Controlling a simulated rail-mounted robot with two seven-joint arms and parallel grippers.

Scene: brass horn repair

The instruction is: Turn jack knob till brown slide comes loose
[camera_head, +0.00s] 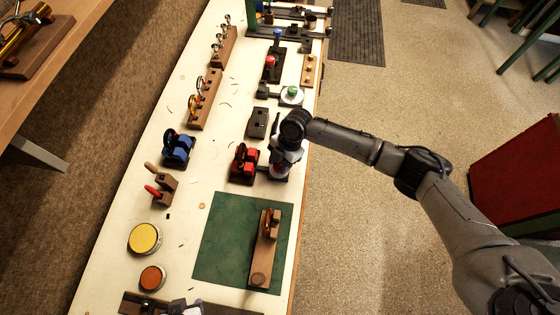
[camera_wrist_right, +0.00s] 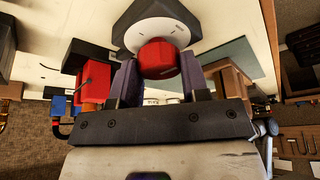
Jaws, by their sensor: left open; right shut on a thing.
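My right gripper (camera_head: 279,172) reaches down over the right side of the long white table. In the right wrist view its two dark fingers (camera_wrist_right: 158,85) are shut on a red knob (camera_wrist_right: 158,58). Behind the knob are a white disc (camera_wrist_right: 140,38) and a dark angular base (camera_wrist_right: 120,22). In the head view the gripper largely hides this knob. A wooden board (camera_head: 262,252) with a brown upright piece (camera_head: 272,223) lies on a green mat (camera_head: 220,245); I cannot tell whether it holds the brown slide.
A red clamp-like tool (camera_head: 244,163) stands close left of my right gripper, and a blue one (camera_head: 178,148) farther left. A green-knobbed device (camera_head: 292,92) and a dark block (camera_head: 258,122) stand beyond. Yellow (camera_head: 144,238) and orange (camera_head: 152,278) round tins sit at lower left.

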